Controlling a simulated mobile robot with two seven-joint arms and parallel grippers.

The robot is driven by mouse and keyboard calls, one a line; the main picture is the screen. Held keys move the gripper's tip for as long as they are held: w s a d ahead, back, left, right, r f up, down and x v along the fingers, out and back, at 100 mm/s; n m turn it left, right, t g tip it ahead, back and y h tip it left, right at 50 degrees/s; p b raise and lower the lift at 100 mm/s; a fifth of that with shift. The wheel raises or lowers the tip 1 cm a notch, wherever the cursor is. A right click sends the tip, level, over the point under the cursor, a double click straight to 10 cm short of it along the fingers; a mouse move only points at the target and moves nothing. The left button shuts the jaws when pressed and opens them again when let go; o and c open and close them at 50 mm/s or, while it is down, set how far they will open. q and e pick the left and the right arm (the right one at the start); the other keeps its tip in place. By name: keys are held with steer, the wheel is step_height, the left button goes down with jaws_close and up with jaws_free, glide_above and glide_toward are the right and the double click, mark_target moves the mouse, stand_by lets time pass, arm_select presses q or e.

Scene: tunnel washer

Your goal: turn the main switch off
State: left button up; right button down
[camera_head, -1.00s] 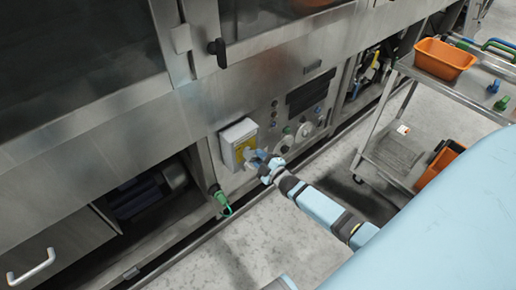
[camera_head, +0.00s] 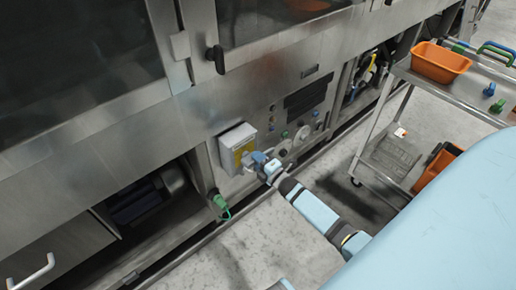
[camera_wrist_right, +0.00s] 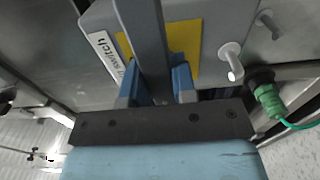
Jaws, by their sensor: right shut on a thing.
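The main switch is a pale grey box (camera_head: 231,139) with a yellow plate (camera_head: 243,153), mounted low on the steel machine front. In the right wrist view the box (camera_wrist_right: 222,20) fills the top, with a white label partly reading "switch" (camera_wrist_right: 103,52) and the yellow plate behind the fingers. My right gripper (camera_head: 258,159) is at the front of the box. In the wrist view its two blue fingers (camera_wrist_right: 157,82) are shut on the grey bar-shaped switch handle (camera_wrist_right: 151,42). The handle's far end is hard to make out. My left gripper is not in view.
A green connector (camera_head: 220,202) with a green cable hangs just below left of the box. Knobs and a dark panel (camera_head: 305,97) are to its right. A steel trolley (camera_head: 402,72) with an orange bin (camera_head: 440,61) stands at the right. An open bay is at lower left.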

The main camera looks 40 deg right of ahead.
stand_by(0.4)
steer(key=c, duration=0.9)
jaws_free()
steer(key=shift+s, duration=0.1)
steer(key=s, duration=0.4)
steer(key=s+p, duration=0.1)
steer(key=s, duration=0.4)
steer(key=s+d+p, duration=0.1)
steer(key=s, duration=0.3)
steer(key=shift+s, duration=0.35)
